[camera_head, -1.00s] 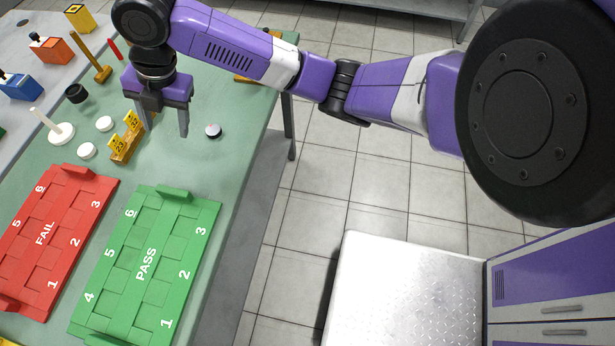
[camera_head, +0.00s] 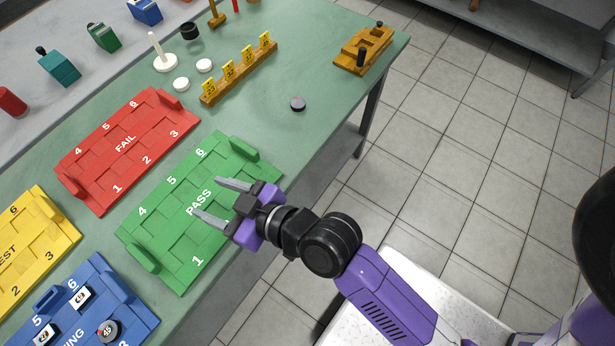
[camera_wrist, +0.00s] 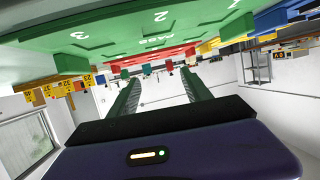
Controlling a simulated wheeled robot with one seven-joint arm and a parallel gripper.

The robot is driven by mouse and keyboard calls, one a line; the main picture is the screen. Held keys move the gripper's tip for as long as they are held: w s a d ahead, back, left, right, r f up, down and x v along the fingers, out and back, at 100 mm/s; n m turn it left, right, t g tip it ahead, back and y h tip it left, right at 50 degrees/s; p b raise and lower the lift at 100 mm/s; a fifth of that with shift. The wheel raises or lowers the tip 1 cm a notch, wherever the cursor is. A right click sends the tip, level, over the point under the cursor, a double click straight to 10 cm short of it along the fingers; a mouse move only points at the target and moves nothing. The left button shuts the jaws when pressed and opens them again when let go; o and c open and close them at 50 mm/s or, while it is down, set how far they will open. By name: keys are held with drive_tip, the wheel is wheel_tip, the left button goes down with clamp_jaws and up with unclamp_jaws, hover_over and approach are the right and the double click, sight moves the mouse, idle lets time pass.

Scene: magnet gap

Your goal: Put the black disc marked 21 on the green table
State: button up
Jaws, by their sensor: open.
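A second black disc (camera_head: 108,331) with a white label sits on the blue tray at the lower left. My gripper (camera_head: 210,198) is open and empty above the green PASS tray (camera_head: 175,258), fingers pointing left, apart from both discs. In the wrist view nothing is between the fingers (camera_wrist: 160,78).
Red FAIL (camera_head: 125,143), yellow (camera_head: 30,245) and blue (camera_head: 60,300) trays line the table. A wooden rack with yellow tags (camera_head: 240,75), white discs (camera_head: 204,65), a white post stand (camera_head: 165,62) and a wooden fixture (camera_head: 362,50) stand farther back.

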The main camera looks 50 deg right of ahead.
drive_tip(key=s+d+r+m+h, duration=0.1)
drive_tip(key=s+d, duration=0.4)
drive_tip(key=s, duration=0.7)
drive_tip(key=s+d+r+m+h, duration=0.1)
drive_tip(key=s+d+r, duration=0.3)
drive_tip(key=s, duration=0.9)
drive_tip(key=shift+d+t+h, duration=0.4)
drive_tip(key=shift+d, duration=0.1)
drive_tip(key=shift+r+p, duration=0.45)
drive_tip(key=shift+p, duration=0.1)
